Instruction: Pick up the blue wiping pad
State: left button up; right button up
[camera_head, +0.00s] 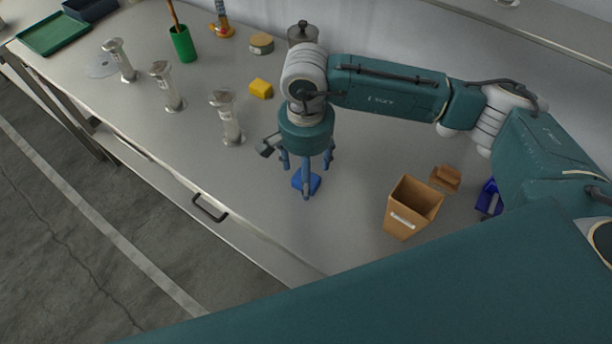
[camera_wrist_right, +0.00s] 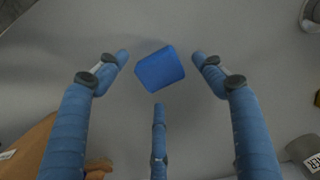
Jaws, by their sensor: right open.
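The blue wiping pad (camera_head: 308,181) lies flat on the grey bench top, below my right gripper (camera_head: 306,178) in the head view. In the right wrist view the blue pad (camera_wrist_right: 160,68) sits between and beyond the spread blue fingers of my right gripper (camera_wrist_right: 160,80). The fingers are open and hold nothing. In the head view one finger partly covers the pad. I cannot tell the exact height of the fingertips above the bench. My left gripper is not in view.
A brown open box (camera_head: 413,207) stands to the right, with a small brown holder (camera_head: 446,178) and a dark blue object (camera_head: 489,198) behind. Bench around the pad is clear.

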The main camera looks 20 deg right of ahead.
notch_tip(320, 180, down, 2)
jog(key=shift+f+p, duration=0.1)
jog(key=shift+p, duration=0.2)
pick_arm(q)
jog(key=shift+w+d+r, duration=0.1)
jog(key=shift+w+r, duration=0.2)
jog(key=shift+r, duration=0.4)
pick_arm(e)
jog(key=shift+f, duration=0.3)
jog(key=c, duration=1.1)
jog(key=shift+c, duration=0.4)
jog(key=shift+r, duration=0.1)
jog(key=shift+r, duration=0.25)
pick_arm(q)
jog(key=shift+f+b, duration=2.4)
jog(key=shift+b, duration=0.05)
pick_arm(e)
notch_tip(320, 180, up, 19)
jog(key=shift+r, duration=0.2)
